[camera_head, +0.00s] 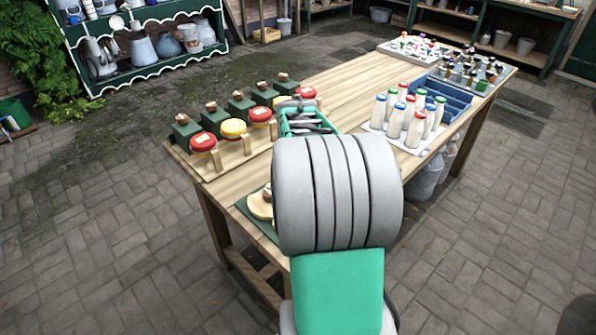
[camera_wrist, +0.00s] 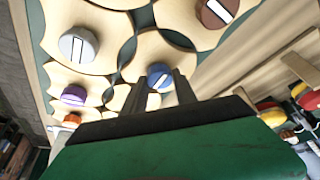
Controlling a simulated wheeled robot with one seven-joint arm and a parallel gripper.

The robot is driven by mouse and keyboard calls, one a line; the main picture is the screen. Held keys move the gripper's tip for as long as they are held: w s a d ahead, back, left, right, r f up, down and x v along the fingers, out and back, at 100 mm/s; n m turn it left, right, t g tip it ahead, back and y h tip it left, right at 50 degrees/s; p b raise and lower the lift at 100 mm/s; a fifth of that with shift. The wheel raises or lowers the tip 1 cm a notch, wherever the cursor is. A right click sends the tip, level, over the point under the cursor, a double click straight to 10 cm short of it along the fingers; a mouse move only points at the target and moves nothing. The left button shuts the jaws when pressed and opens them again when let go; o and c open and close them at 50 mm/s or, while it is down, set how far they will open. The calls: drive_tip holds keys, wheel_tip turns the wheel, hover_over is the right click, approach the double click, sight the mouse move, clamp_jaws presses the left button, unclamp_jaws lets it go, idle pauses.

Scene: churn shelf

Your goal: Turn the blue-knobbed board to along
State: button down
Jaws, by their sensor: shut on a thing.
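In the wrist view, the blue knob (camera_wrist: 159,71) with a white bar sits on a pale wooden board (camera_wrist: 172,52) with curved edges. My gripper (camera_wrist: 158,82) has its two dark fingers on either side of the blue knob and is shut on it. The white bar looks slanted, but the fingers partly cover the knob and its board. In the head view, my arm hides the gripper and the blue knob. Part of a wooden board (camera_head: 260,205) shows on a dark green tray (camera_head: 254,224) left of my arm.
Neighbouring boards carry a grey knob (camera_wrist: 78,45), a brown knob (camera_wrist: 216,13), a purple knob (camera_wrist: 74,95) and an orange knob (camera_wrist: 71,119). Red and yellow-topped items (camera_head: 233,128) stand at the table's left. Milk bottles (camera_head: 415,125) stand at the right.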

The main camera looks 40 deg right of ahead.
drive_tip(key=c, duration=1)
unclamp_jaws()
drive_tip(key=v, duration=0.7)
drive_tip(key=shift+a+r, duration=0.15)
drive_tip(key=shift+r, duration=0.2)
drive_tip(key=shift+s, duration=0.15)
